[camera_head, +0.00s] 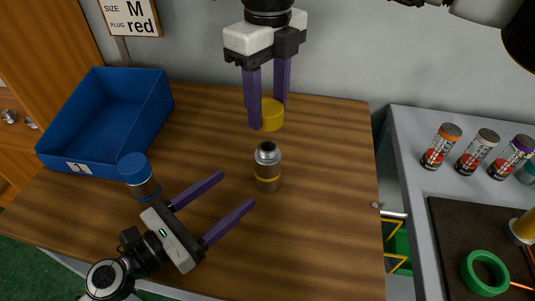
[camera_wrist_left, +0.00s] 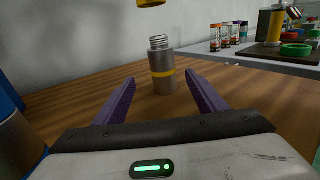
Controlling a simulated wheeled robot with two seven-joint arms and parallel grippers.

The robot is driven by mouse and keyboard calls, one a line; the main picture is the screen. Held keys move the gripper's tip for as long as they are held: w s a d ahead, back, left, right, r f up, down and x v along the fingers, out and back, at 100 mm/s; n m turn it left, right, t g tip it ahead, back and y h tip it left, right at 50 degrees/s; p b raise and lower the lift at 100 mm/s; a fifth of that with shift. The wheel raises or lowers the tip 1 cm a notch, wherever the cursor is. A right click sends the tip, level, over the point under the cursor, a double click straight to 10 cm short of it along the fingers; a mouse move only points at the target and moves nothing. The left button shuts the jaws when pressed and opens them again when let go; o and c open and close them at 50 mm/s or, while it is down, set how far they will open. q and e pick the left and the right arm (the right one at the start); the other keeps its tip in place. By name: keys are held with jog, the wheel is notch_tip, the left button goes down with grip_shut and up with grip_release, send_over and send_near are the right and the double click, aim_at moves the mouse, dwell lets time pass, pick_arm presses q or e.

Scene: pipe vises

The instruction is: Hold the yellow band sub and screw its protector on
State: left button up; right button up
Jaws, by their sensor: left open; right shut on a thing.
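The yellow band sub (camera_head: 267,170) stands upright on the wooden table, a grey metal cylinder with a yellow band and a bare threaded top. It also shows in the left wrist view (camera_wrist_left: 162,70). My right gripper (camera_head: 268,117) is shut on a yellow protector (camera_head: 272,116) and holds it above the sub, apart from it. The protector's lower edge shows in the left wrist view (camera_wrist_left: 150,3). My left gripper (camera_head: 238,190) is open and low over the table, its purple fingers pointing at the sub. In the left wrist view the sub stands between and just beyond the fingertips.
A sub with a blue cap (camera_head: 138,176) stands close to my left gripper. A blue bin (camera_head: 105,120) sits at the table's back left. A grey side bench (camera_head: 405,150) at the right holds several small bottles and a green ring (camera_head: 484,272). The table's front right is clear.

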pick_arm(q)
jog(key=shift+s+r, duration=0.15)
jog(key=shift+s, duration=0.3)
pick_arm(e)
jog(key=shift+s+r, duration=0.2)
jog(key=shift+s, duration=0.3)
pick_arm(q)
jog(key=shift+w+d, duration=0.25)
jog(key=shift+w, duration=0.1)
pick_arm(e)
jog(key=shift+w+f, duration=0.1)
pick_arm(q)
jog(key=x, duration=1.1)
jog(key=shift+w+d, duration=0.1)
jog(key=c, duration=1.6)
pick_arm(e)
send_over(267, 146)
jog(key=shift+f, duration=2.45)
jog(key=shift+f, duration=0.9)
